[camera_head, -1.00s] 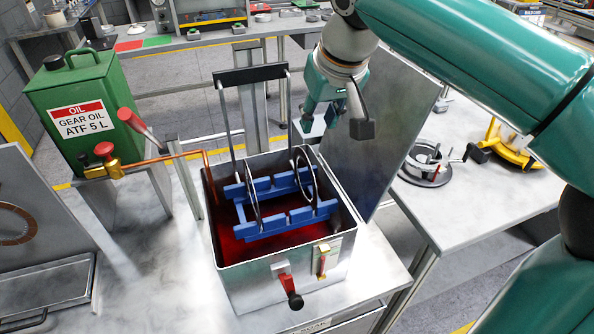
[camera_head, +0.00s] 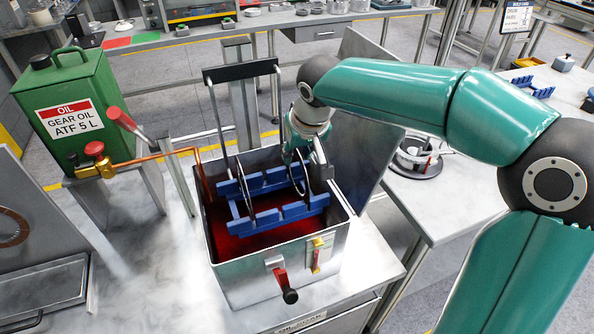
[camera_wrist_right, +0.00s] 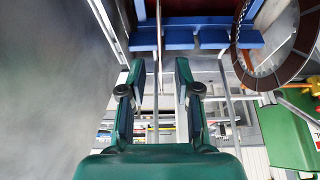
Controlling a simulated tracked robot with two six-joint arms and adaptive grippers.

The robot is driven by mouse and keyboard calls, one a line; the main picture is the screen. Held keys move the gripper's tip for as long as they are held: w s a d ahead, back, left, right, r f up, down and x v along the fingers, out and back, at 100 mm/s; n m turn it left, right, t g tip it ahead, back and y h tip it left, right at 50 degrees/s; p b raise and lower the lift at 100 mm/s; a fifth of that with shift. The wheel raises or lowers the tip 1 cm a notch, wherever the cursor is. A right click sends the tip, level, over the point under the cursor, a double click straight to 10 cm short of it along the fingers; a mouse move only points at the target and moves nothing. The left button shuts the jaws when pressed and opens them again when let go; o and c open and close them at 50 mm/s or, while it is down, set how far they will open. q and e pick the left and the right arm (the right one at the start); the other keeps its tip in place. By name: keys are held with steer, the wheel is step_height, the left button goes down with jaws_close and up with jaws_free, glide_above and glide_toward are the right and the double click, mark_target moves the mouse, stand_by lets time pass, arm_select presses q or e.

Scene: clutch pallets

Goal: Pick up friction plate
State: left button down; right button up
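Two thin ring-shaped friction plates stand on edge in a blue rack (camera_head: 305,211) inside a metal oil bath. The left plate (camera_head: 249,204) is clear of the gripper; in the right wrist view it is the brown-faced ring (camera_wrist_right: 240,58) at the right. My right gripper (camera_head: 304,158) is over the right end of the rack, at the top of the right plate (camera_head: 307,186). In the right wrist view the gripper (camera_wrist_right: 160,66) is open, and the right plate (camera_wrist_right: 158,30) shows edge-on between its fingers, with gaps visible. My left gripper is not in view.
The bath (camera_head: 281,262) has red oil, a red lever in front and a tall black-topped handle (camera_head: 243,71) behind the rack. A tilted metal panel (camera_head: 366,150) stands close on the right. A green oil can (camera_head: 73,105) stands at the left.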

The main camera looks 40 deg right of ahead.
steer(key=shift+x, duration=0.75)
steer(key=shift+a, duration=0.1)
jaws_close()
steer(key=shift+r, duration=0.1)
